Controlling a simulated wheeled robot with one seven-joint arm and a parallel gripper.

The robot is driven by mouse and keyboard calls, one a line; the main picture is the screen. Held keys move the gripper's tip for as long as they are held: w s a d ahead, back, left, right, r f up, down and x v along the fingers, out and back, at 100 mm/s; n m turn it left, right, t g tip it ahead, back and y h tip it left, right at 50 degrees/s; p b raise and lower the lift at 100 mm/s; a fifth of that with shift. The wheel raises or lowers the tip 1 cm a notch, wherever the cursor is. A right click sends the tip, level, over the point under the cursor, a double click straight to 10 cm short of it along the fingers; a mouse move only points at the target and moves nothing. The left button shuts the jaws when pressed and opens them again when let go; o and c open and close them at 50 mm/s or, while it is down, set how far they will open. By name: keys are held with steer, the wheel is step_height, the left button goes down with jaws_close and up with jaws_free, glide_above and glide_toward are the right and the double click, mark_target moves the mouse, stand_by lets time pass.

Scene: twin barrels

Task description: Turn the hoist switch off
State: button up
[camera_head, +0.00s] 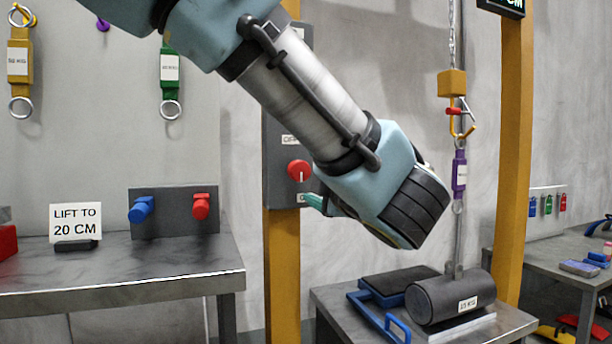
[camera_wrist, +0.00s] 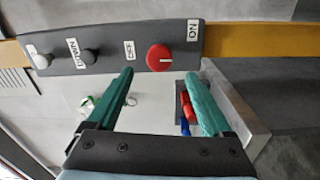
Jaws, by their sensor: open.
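The hoist switch is a round red knob on a dark grey panel (camera_head: 275,130) fixed to a yellow post. The red knob (camera_head: 299,170) has a white mark that seems to point down, towards the lower label. In the wrist view the knob (camera_wrist: 159,57) lies between an OFF label (camera_wrist: 129,50) on its left and an ON label (camera_wrist: 193,30) on its right, with its mark towards ON. My gripper (camera_wrist: 160,75) is open and empty, its green fingers aimed at the panel. The knob shows just beyond the gap between the fingertips, apparently untouched.
A dark cylinder weight (camera_head: 450,298) hangs from or rests below a hoist hook (camera_head: 461,115) and purple scale on a low table. A left bench (camera_head: 120,275) carries a "LIFT TO 20 CM" sign (camera_head: 76,222). A yellow post (camera_head: 512,150) stands right of my arm.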

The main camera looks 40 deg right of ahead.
steer(key=v, duration=0.2)
steer(key=shift+s+a, duration=0.15)
steer(key=shift+s, duration=0.05)
stand_by(0.4)
